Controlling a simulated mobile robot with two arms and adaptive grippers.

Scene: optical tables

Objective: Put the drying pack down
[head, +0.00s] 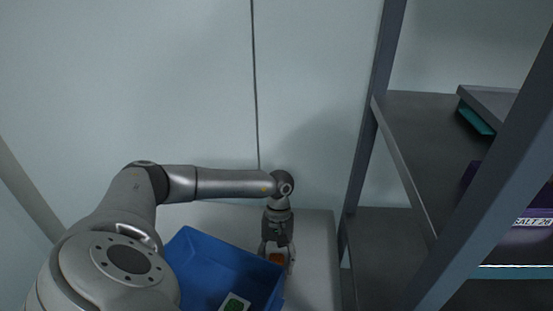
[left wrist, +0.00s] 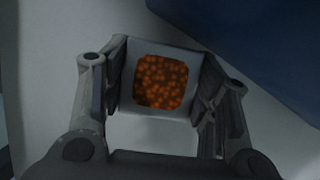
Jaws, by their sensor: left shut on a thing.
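The drying pack (left wrist: 128,100) is a small white pack with a square window of orange beads, seen in the left wrist view. My left gripper (left wrist: 160,95) is shut on it, one finger at each side. In the head view my left gripper (head: 276,258) points down beside the right edge of the blue bin, and the pack's orange window (head: 277,259) shows between its fingers. Pale surface lies below; I cannot tell whether the pack touches it. My right gripper is in neither view.
A blue bin (head: 205,254) stands on the pale table (head: 318,240), holding a white item with a green patch (head: 235,303). A grey shelf rack (head: 405,140) with dark purple and teal boxes stands at right. The table strip right of my gripper is clear.

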